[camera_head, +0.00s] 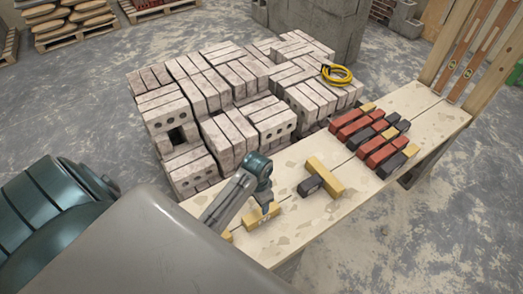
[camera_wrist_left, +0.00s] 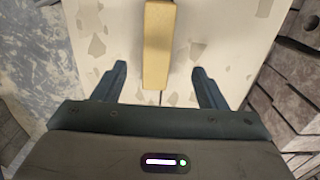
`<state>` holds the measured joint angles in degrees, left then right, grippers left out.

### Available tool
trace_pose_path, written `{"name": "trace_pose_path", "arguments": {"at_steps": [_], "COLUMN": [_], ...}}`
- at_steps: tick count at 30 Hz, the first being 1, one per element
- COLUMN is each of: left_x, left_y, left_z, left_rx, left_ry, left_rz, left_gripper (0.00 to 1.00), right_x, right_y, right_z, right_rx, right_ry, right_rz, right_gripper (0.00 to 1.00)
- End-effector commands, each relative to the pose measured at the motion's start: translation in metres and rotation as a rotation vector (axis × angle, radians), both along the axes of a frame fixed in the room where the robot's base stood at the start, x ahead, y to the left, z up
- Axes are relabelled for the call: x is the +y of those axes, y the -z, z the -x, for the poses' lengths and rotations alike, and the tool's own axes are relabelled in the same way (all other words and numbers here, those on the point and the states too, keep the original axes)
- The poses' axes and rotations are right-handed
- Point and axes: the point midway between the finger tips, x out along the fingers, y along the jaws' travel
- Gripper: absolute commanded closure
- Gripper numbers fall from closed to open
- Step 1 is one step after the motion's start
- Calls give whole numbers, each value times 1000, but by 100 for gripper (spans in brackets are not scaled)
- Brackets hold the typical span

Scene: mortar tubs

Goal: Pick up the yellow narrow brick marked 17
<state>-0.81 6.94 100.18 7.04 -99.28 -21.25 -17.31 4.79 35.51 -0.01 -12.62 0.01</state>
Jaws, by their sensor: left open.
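A yellow narrow brick (camera_wrist_left: 158,45) lies on the pale bench board in the left wrist view, its near end between my left gripper's fingers (camera_wrist_left: 159,72). The fingers are apart, with a gap on each side of the brick. In the head view my left gripper (camera_head: 262,202) is low over the bench at a yellow brick (camera_head: 258,216), partly hidden by the gripper. Another yellow brick (camera_head: 326,174) lies farther right, beside a dark brick (camera_head: 311,187). A bit of yellow (camera_head: 228,235) shows near my arm. No number is legible on any brick. My right gripper is out of view.
The bench (camera_head: 350,215) also carries a row of red, black and yellow bricks (camera_head: 375,135) farther right. A large stack of pale bricks (camera_head: 225,100) with a yellow coil (camera_head: 336,75) on it stands close behind the bench. Bare board lies between the bricks.

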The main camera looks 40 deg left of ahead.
Motion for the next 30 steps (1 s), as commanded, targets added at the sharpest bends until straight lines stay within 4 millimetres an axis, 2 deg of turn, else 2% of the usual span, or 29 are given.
{"name": "trace_pose_path", "arguments": {"at_steps": [1,10,17,23,27,30], "left_x": [0,-1,-2,-10,-10,-10], "left_y": [7,48,64,87,104,110], "left_z": [0,0,-1,-4,-4,-4], "left_rx": [1,4,1,3,2,1], "left_ry": [0,0,0,-1,0,0], "left_rz": [1,1,1,2,-1,0], "left_gripper": [35,35,35,35,35,35], "right_x": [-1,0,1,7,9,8], "right_y": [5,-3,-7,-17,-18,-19], "right_z": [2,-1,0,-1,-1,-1], "right_rx": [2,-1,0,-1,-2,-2], "right_ry": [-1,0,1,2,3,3], "right_rz": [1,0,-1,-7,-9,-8], "right_gripper": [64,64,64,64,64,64]}}
